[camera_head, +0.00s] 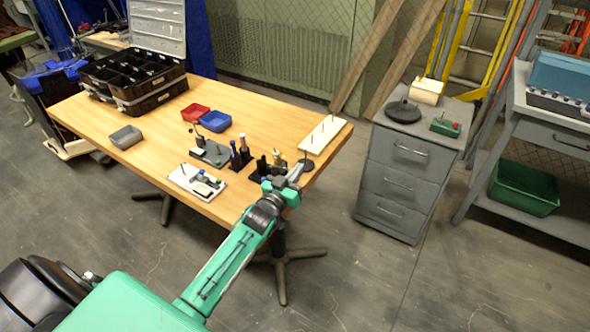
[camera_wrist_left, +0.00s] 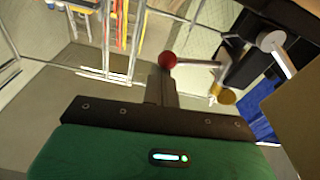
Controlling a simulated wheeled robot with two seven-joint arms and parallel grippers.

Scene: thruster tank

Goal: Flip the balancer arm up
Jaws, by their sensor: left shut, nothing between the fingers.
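My left gripper (camera_head: 296,172) is at the table's near right corner, beside a dark device with brass parts (camera_head: 268,164). The gripper partly hides this device. In the left wrist view the gripper's narrow dark fingers (camera_wrist_left: 163,82) are shut and empty. Just beyond their tips is a red ball (camera_wrist_left: 168,60) on a pale metal rod (camera_wrist_left: 196,64), which looks like the balancer arm. The rod runs right to a black body (camera_wrist_left: 252,52). A brass round part (camera_wrist_left: 226,97) is below the rod. I cannot tell whether fingers and ball touch. My right gripper is not in view.
The wooden table (camera_head: 165,130) also bears a white base with small parts (camera_head: 180,178), a grey plate, bottles, and red, blue and grey trays. A white pegged board (camera_head: 322,134) lies behind the gripper. A grey drawer cabinet (camera_head: 403,170) stands right, across a floor gap.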

